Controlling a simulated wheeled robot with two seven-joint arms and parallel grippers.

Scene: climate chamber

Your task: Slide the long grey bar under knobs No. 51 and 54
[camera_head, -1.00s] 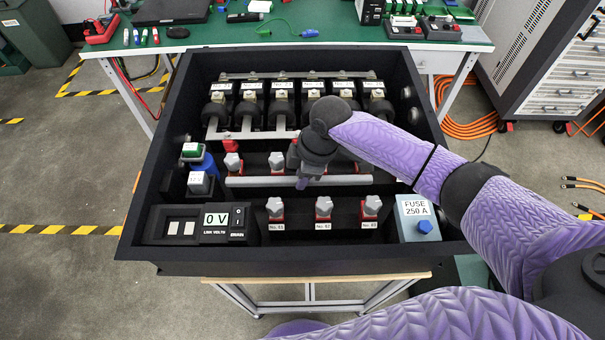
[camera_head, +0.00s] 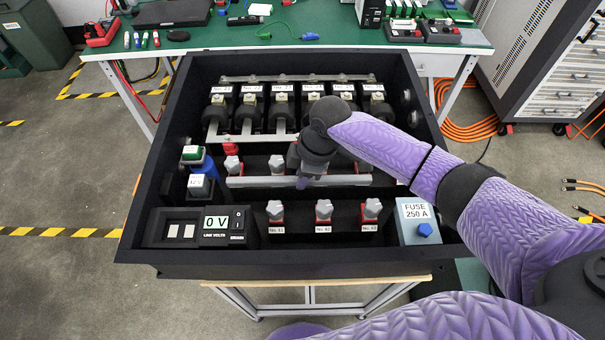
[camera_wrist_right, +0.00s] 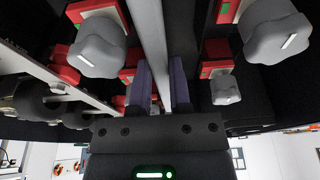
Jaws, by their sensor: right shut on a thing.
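The long grey bar (camera_head: 250,182) lies left to right across the black box, just in front of the middle row of knobs. My right gripper (camera_head: 303,183) is shut on it near its middle. In the right wrist view the bar (camera_wrist_right: 152,35) runs between the two purple fingers (camera_wrist_right: 161,85), with grey knobs on red bases on both sides. Two middle-row knobs show in the head view, at the left (camera_head: 232,164) and centre (camera_head: 277,164). My gripper and arm hide others to the right. Their numbers are unreadable. My left gripper is out of view.
Front-row knobs No. 61 (camera_head: 275,210), 62 (camera_head: 323,210) and 63 (camera_head: 372,209) stand in front of the bar. A fuse box (camera_head: 416,215) is at front right, a 0 V meter (camera_head: 220,224) at front left. The box's dark walls (camera_head: 290,256) surround everything.

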